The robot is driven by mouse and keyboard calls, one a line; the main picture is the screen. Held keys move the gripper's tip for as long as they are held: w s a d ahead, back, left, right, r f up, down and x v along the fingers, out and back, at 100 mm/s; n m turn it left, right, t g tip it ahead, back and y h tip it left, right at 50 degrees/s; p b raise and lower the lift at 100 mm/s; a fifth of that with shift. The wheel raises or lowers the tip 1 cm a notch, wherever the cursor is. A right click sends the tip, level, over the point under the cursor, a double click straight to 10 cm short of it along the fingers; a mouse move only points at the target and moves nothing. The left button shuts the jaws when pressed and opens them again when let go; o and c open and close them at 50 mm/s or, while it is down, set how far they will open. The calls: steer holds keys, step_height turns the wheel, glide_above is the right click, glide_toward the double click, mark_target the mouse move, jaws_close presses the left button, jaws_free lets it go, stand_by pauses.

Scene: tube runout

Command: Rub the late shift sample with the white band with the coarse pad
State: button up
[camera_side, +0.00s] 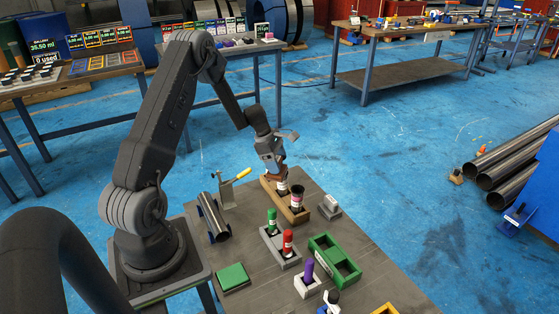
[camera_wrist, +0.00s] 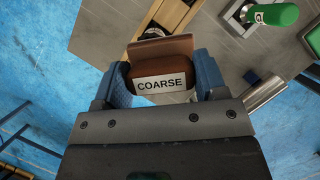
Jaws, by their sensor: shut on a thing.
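My gripper (camera_side: 273,163) is shut on the coarse pad (camera_wrist: 160,84), a brown block with a white label reading COARSE, held between two blue fingers. In the side view the gripper is over the far-left end of a wooden holder (camera_side: 304,216); I cannot tell whether the pad touches it. A shiny metal tube (camera_side: 215,217) lies in a blue cradle to the left, and its end also shows in the wrist view (camera_wrist: 265,89). I cannot make out a white band on it or tell which sample is the late shift one.
Nearby are a green-capped piece (camera_side: 271,220), a red-capped piece (camera_side: 288,242), a purple piece (camera_side: 308,272), a green tray (camera_side: 351,279), a green block (camera_side: 232,277) and a yellow-handled clamp (camera_side: 228,190).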

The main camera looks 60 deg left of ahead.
mark_target(285, 167)
steer(key=shift+w+f, duration=0.15)
steer(key=shift+w, duration=0.3)
steer(key=shift+w+r, duration=0.15)
steer(key=shift+w, duration=0.6)
steer(key=shift+w+r, duration=0.1)
steer(key=shift+w, duration=0.65)
steer(key=shift+s, duration=2.55)
steer(key=shift+w+f, duration=0.25)
steer(key=shift+w, duration=0.75)
steer(key=shift+w+r, duration=0.1)
steer(key=shift+w, duration=2.55)
steer(key=shift+s+r, duration=0.15)
steer(key=shift+s, duration=3.4)
steer(key=shift+w, duration=0.85)
steer(key=shift+w+f, duration=0.15)
steer(key=shift+w, duration=0.45)
steer(key=shift+w+f, duration=0.15)
steer(key=shift+w, duration=0.4)
steer(key=shift+c, duration=0.2)
steer(key=shift+w+r, duration=0.1)
steer(key=shift+w, duration=0.25)
steer(key=shift+s+r, duration=0.15)
steer(key=shift+s, duration=2.15)
steer(key=shift+r, duration=4)
